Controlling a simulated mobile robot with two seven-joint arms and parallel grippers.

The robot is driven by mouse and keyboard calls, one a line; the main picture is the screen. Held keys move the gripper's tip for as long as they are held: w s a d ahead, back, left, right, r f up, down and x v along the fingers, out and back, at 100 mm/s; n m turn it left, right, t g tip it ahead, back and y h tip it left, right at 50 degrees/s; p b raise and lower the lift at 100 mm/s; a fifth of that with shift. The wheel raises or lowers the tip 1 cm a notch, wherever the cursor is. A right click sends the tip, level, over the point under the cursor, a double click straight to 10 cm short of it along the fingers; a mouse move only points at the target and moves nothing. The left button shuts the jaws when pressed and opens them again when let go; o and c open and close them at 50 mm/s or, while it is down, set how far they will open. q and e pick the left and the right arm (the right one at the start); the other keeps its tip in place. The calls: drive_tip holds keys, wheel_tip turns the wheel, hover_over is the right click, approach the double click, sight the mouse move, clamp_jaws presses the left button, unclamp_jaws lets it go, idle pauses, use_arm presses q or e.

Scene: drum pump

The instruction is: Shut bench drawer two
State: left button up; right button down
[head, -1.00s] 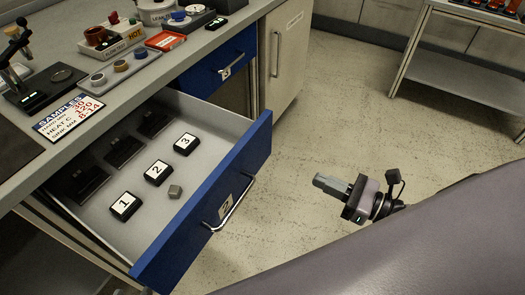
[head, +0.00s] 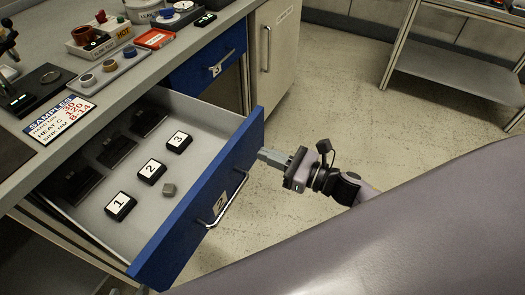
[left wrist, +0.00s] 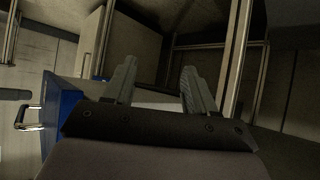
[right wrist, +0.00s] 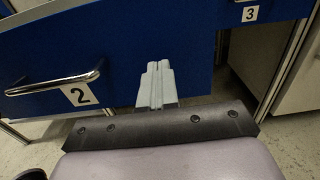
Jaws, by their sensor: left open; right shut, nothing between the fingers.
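Bench drawer two (head: 218,192) is pulled well out, with a blue front, a metal bar handle (head: 229,203) and a "2" label. It also shows in the right wrist view (right wrist: 115,95). My right gripper (head: 262,156) is shut and empty. Its fingertips are at the outer face of the drawer front, towards its far end, right of the handle; I cannot tell whether they touch. In the right wrist view the fingers (right wrist: 158,68) point at the blue panel. My left gripper (left wrist: 155,72) is open and empty, with the drawer's blue front (left wrist: 62,115) to its left.
In the drawer lie black blocks labelled 1 (head: 120,206), 2 (head: 151,170) and 3 (head: 179,141), and a small grey cube (head: 169,189). Drawer three (head: 210,68) is shut beyond. A samples sign (head: 60,118) lies on the benchtop. Floor right of the drawer is clear.

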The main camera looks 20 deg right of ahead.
drive_tip(key=shift+x, duration=0.95)
use_arm(q)
drive_tip(key=shift+r, duration=0.1)
